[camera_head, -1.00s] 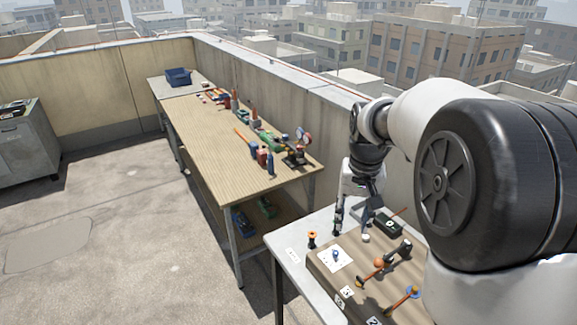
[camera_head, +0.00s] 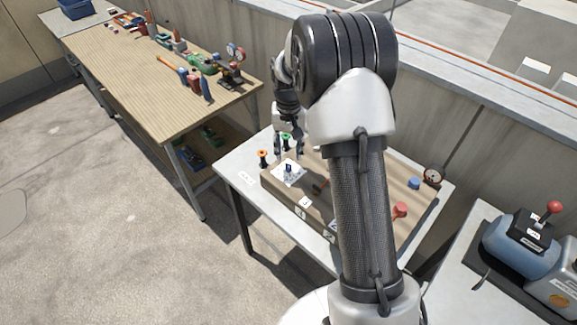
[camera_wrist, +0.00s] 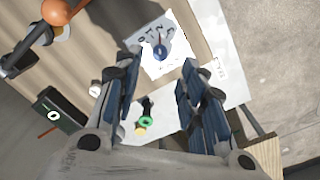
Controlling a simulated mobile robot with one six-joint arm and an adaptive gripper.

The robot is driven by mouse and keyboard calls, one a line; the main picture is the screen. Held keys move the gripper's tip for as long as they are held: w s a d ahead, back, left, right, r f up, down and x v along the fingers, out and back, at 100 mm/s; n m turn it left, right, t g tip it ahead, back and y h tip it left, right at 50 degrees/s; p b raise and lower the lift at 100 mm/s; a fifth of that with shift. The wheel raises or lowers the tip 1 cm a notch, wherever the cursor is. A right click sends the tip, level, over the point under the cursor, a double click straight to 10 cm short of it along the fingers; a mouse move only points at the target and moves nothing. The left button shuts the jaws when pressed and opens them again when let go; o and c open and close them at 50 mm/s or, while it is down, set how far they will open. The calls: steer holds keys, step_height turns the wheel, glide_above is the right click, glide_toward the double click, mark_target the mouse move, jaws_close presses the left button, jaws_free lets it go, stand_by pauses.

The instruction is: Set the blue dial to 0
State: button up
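The blue dial (camera_head: 288,170) stands on a white card on the brown panel in the head view. In the wrist view the blue dial (camera_wrist: 161,48) shows at the upper middle, with dark marks along one side of its card (camera_wrist: 177,62). I cannot tell which mark its pointer faces. My gripper (camera_head: 289,153) hangs just behind the dial in the head view. In the wrist view my gripper (camera_wrist: 160,58) is open, its two fingers wide apart with nothing between the pads. The dial is apart from the fingers.
A green-topped knob (camera_wrist: 147,121) lies below the gap between the fingers. An orange spool-shaped knob (camera_head: 263,156) stands left of the dial. A red knob (camera_head: 400,210) stands right.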

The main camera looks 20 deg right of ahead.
mark_target(288, 166)
step_height(288, 166, down, 7)
steer(key=shift+r+b, duration=0.15)
steer(key=shift+b, duration=0.65)
jaws_close()
